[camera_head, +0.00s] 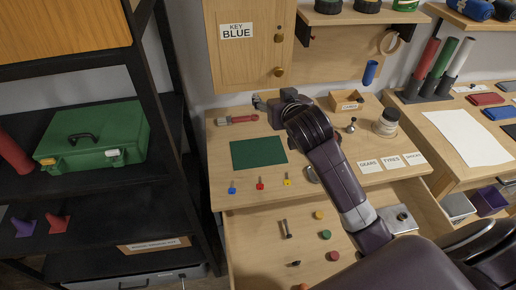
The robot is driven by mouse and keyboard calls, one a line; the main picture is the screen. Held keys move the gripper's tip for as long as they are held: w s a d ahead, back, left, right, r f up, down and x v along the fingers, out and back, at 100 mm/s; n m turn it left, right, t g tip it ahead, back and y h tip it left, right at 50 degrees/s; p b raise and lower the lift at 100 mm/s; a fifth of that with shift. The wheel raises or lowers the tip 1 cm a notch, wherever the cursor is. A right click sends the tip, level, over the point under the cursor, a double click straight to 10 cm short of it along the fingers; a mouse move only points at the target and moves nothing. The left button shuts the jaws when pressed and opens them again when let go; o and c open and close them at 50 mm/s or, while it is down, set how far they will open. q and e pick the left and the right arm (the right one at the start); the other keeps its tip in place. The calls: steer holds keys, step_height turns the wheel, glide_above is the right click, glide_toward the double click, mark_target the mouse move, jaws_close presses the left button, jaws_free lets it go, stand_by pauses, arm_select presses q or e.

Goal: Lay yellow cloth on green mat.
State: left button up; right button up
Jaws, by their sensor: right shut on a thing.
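The green mat (258,152) lies flat and bare on the left part of the wooden workbench. My right gripper (263,103) is above the back of the bench, beyond the mat. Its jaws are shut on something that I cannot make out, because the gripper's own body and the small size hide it. I do not see the yellow cloth anywhere in this view. My right arm reaches across the bench from the lower right and hides part of the bench top. My left gripper is not in view.
A red-and-wood brush (237,120) lies behind the mat. Small red, blue and yellow keys (260,184) lie at its front. An open drawer (270,245) holding small parts juts out below. A wooden box (346,102) and a round jar (386,123) stand at right.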

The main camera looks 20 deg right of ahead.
mark_target(272, 155)
steer(key=shift+w+d, duration=0.1)
step_height(272, 155, down, 20)
steer(key=shift+r, duration=0.25)
steer(key=shift+f, duration=0.1)
steer(key=o, duration=1.1)
steer(key=shift+c, duration=0.2)
steer(key=shift+r, duration=0.2)
steer(key=shift+s+r, duration=0.1)
steer(key=shift+s, duration=0.5)
steer(key=v, duration=0.5)
steer(key=b+v, duration=0.1)
steer(key=v, duration=0.5)
steer(key=shift+w+a, duration=0.1)
steer(key=shift+a, duration=0.1)
